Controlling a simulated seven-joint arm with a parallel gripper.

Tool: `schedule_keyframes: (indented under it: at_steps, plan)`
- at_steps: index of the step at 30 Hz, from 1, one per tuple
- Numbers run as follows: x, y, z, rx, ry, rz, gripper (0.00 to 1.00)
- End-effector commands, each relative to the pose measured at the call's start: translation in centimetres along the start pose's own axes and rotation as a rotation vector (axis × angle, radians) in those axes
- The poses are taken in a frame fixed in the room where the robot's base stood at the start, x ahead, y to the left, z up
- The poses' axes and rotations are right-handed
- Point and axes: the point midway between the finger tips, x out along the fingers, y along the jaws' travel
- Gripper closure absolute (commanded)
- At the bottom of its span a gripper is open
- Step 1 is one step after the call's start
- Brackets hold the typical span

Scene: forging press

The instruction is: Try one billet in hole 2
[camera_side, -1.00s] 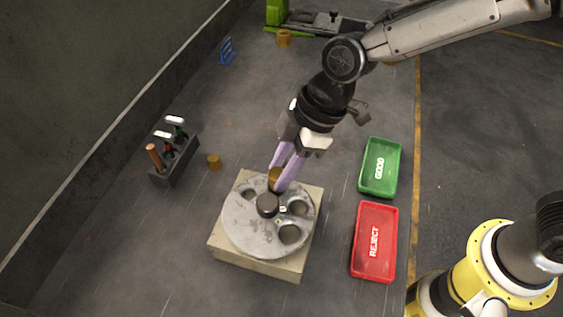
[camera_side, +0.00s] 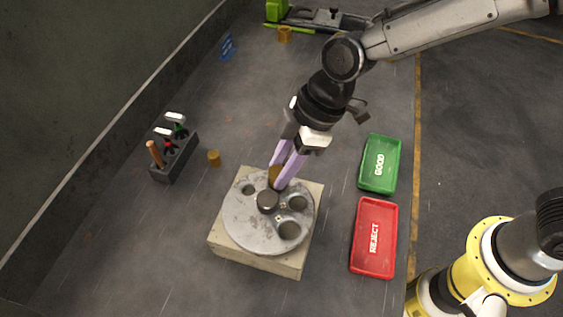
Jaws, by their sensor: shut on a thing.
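My gripper (camera_side: 277,184) has pale purple fingers shut on a brass-coloured billet (camera_side: 274,174). The billet is at the far edge of the round grey gauge plate (camera_side: 238,222). The fingers cover part of the billet and the plate there. I cannot tell whether the billet is over a hole or partly in one. The plate has several holes of different sizes and a dark central knob (camera_side: 267,201). A numeral at hole 2 is too small to read surely. Another billet (camera_side: 214,157) stands on the floor left of the plate.
The plate sits on a pale square block (camera_side: 255,258). A green GOOD tray (camera_side: 366,181) and a red REJECT tray (camera_side: 374,268) lie to the right. A grey tool rack (camera_side: 168,174) stands left. Another billet (camera_side: 284,35) and a blue rack (camera_side: 228,47) are farther back.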

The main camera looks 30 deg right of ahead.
Motion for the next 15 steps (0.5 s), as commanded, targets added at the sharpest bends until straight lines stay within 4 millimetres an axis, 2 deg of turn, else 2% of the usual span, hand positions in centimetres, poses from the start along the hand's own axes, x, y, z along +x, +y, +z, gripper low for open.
schedule_keyframes:
  at_steps: [15]
  plan:
    - [0.62,0.02,0.22,0.001,0.002,0.001,1.00]
